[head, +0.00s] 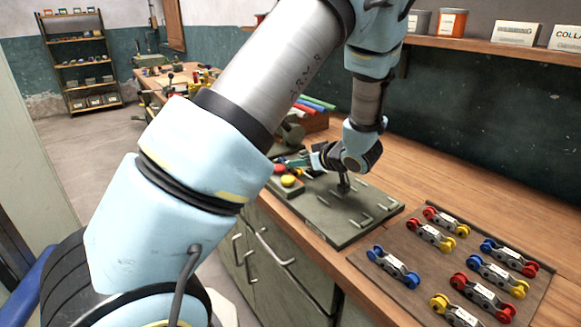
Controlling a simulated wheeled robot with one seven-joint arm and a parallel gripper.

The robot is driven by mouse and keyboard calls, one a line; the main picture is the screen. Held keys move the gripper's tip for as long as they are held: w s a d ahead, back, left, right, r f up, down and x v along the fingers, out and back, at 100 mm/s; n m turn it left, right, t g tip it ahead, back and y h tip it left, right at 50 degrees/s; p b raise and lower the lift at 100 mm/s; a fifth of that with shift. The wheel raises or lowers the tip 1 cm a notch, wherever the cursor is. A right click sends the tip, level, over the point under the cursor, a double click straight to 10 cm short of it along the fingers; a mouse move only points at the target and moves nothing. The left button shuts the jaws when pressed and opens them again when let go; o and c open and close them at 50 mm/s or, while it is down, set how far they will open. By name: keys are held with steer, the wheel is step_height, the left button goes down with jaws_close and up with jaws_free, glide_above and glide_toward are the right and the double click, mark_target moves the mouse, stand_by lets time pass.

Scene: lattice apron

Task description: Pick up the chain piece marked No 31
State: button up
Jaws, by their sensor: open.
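Several chain pieces with dark links, coloured end rollers and white labels lie on a brown mat (420,292) at the lower right. The label markings are too small to read, so I cannot tell which is No 31. My gripper (344,186) is open above the grey plate, left of the mat and apart from the pieces.
The grey metal plate (335,232) with upright pins lies on the wooden bench (400,170). A yellow button box (289,184) and coloured tools stand at its left. A shelf (470,46) with tins and boxes overhangs the back. Bare bench separates the mat from the wall.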

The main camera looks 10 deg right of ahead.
steer(key=p+x, duration=0.1)
steer(key=x, duration=0.4)
steer(key=shift+d+f+p, duration=0.1)
steer(key=shift+f+p, duration=0.05)
steer(key=shift+p, duration=0.25)
jaws_close()
